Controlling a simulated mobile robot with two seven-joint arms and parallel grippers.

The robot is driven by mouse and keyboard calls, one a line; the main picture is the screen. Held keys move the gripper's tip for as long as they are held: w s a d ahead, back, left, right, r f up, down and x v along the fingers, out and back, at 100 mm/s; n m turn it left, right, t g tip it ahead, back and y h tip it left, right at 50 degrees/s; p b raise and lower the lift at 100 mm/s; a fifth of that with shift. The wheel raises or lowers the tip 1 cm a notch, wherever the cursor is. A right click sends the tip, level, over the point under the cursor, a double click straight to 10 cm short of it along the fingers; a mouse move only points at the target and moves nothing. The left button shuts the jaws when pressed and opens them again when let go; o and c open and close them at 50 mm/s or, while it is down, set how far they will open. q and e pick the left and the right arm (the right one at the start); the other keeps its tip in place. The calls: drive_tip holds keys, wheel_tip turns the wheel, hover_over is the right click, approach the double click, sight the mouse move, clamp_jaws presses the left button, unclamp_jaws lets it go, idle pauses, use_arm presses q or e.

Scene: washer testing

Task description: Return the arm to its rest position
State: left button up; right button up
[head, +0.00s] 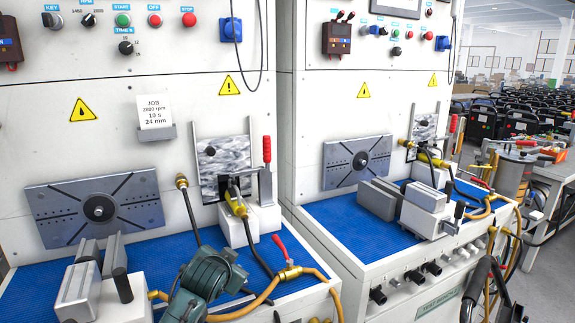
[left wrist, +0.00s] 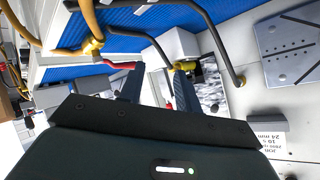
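My left gripper (left wrist: 160,78) shows in the left wrist view, with its two dark fingers set apart and its black body filling the bottom. No object is seen held between the fingers. Beyond them, the yellow-handled fitting (left wrist: 186,65) and a white block (left wrist: 178,43) of the left bench appear, seen upside down. In the head view, I cannot make out the left gripper's fingertips.
In the head view, a blue bench mat (head: 150,255) carries white clamp blocks (head: 133,302). A brass tee (head: 289,272) with a red lever and orange hose lies at the front. A mirror-like plate (head: 222,160) and slotted plate (head: 140,205) stand behind. A second bench (head: 350,222) stands right.

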use_arm(q)
drive_tip(key=s+f+h, duration=0.1)
drive_tip(key=s+f, duration=0.7)
drive_tip(key=f, duration=0.2)
drive_tip(key=s+f+n+h, duration=0.1)
drive_tip(key=s+f, duration=0.4)
drive_tip(key=s, duration=0.8)
drive_tip(key=s+f+n+h, duration=0.1)
drive_tip(key=s+f, duration=0.4)
drive_tip(key=s, duration=0.8)
drive_tip(key=shift+a+n+g, duration=0.4)
drive_tip(key=shift+a+n, duration=0.05)
drive_tip(key=shift+n, duration=0.45)
use_arm(e)
drive_tip(key=shift+w+r, duration=0.1)
drive_tip(key=shift+w, duration=0.15)
use_arm(q)
drive_tip(key=shift+s+f, duration=0.1)
drive_tip(key=shift+f, duration=0.05)
use_arm(e)
drive_tip(key=shift+s, duration=0.3)
drive_tip(key=shift+w, duration=0.35)
drive_tip(key=shift+s, duration=0.1)
